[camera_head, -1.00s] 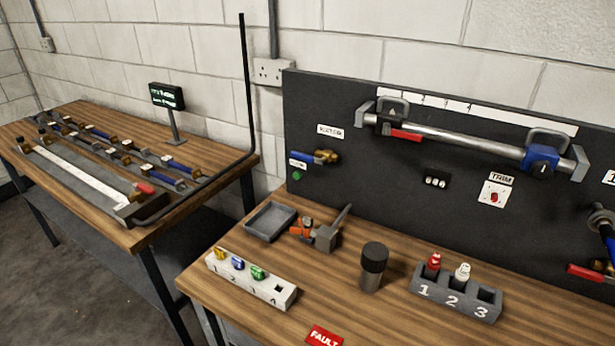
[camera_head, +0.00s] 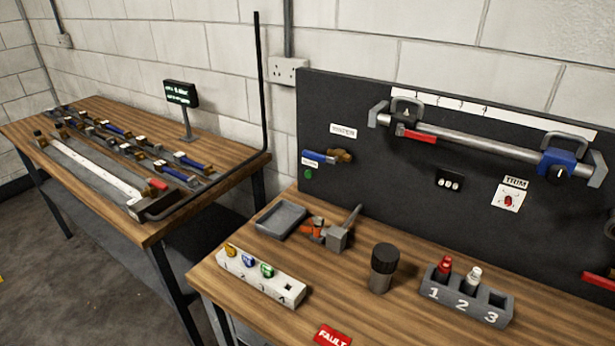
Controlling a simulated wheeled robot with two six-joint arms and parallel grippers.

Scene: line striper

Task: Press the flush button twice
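A small green button (camera_head: 308,174) sits low on the left part of the dark upright panel (camera_head: 375,130). A small white label (camera_head: 310,162) is just above it; its text is too small to read surely. A brass valve with a blue handle (camera_head: 315,155) is on the panel just above that label, under a white sign (camera_head: 343,131) that seems to read WATER. Neither of my grippers shows in this view, and nothing touches the green button.
On the right bench stand a grey tray (camera_head: 281,221), a white numbered block (camera_head: 260,277), a dark-capped cylinder (camera_head: 383,268) and a grey numbered holder (camera_head: 466,298). The left bench (camera_head: 150,228) carries a long rail and several valves. Bare floor (camera_head: 60,245) shows at left.

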